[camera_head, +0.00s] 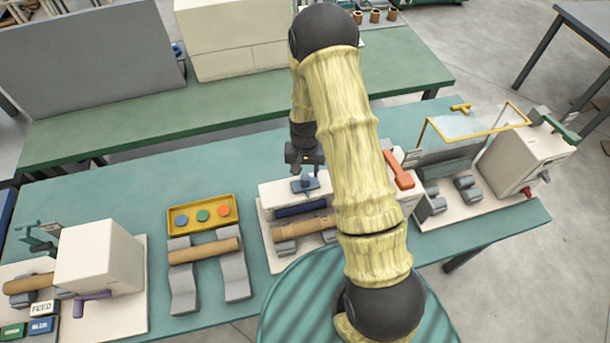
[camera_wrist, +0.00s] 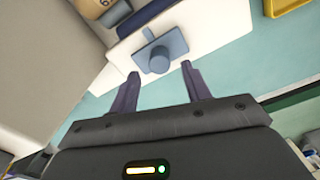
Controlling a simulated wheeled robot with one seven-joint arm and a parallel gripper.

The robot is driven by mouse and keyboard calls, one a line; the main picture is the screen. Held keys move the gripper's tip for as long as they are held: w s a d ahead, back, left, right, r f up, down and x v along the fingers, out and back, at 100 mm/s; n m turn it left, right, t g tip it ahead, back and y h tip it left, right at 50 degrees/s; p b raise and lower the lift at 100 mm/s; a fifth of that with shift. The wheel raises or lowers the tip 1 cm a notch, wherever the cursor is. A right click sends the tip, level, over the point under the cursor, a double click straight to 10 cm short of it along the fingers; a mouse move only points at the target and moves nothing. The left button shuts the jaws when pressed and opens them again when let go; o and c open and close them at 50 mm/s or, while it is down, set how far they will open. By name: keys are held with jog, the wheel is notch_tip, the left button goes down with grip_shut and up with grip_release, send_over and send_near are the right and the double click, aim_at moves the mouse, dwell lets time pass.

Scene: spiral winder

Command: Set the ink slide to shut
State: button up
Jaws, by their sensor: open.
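A blue-grey knob on a small plate (camera_head: 306,184), which looks like the ink slide, sits on top of the white housing (camera_head: 272,193) of the middle machine. In the wrist view the knob (camera_wrist: 158,60) has a round block and a thin upright tab, on a white top. My gripper (camera_head: 304,168) is open and empty just above and behind the knob. In the wrist view my two fingertips (camera_wrist: 160,72) stand either side of the knob's near edge, apart from it. I cannot tell the slide's setting; no markings are legible.
A brown roll (camera_head: 303,228) lies in front of the housing. A yellow tray (camera_head: 202,214) with coloured discs is to the left. The teal bench is clear behind the housing.

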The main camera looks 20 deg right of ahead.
aim_at(305, 177)
jog(key=shift+f+p, duration=0.65)
jog(key=shift+f, duration=1.8)
grip_shut()
